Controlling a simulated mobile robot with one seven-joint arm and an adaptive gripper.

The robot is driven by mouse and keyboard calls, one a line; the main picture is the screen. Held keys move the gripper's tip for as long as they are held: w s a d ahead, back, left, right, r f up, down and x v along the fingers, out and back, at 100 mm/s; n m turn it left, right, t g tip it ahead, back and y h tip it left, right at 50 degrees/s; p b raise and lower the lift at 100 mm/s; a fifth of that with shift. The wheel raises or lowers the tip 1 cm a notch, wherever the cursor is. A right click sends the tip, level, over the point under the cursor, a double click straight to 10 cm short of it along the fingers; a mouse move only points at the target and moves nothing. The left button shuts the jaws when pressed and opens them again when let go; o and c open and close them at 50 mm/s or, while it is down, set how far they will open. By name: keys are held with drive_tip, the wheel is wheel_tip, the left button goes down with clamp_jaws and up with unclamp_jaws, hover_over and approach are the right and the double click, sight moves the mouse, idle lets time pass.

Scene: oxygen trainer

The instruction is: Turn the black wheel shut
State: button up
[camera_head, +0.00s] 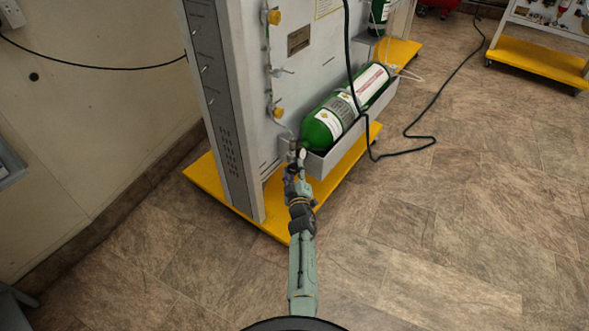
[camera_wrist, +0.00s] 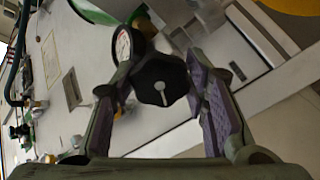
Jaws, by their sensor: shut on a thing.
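The black wheel (camera_wrist: 162,82) shows in the wrist view as a dark lobed knob with a pale slot-shaped mark on its face. A round white-faced gauge (camera_wrist: 124,45) is just beyond it at upper left. My gripper (camera_wrist: 165,74) has one finger on each side of the wheel and is shut on it. In the head view my gripper (camera_head: 298,172) is at the fittings by the near end of the green cylinder (camera_head: 323,130). The wheel itself is too small and covered to make out there.
The cylinder lies in a grey tray (camera_head: 330,163) on the upright grey panel (camera_head: 235,70), above a yellow base (camera_head: 274,217). A black cable (camera_head: 405,137) hangs past the cylinder and runs over the floor.

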drive_tip(key=m+p, duration=0.1)
drive_tip(key=m, duration=0.5)
drive_tip(key=shift+m, duration=0.3)
drive_tip(key=m+p, duration=0.1)
drive_tip(key=m, duration=0.5)
idle(0.4)
drive_tip(key=o, duration=1.2)
drive_tip(key=shift+c, duration=0.2)
drive_tip(key=s+d, duration=0.1)
drive_tip(key=s, duration=1.1)
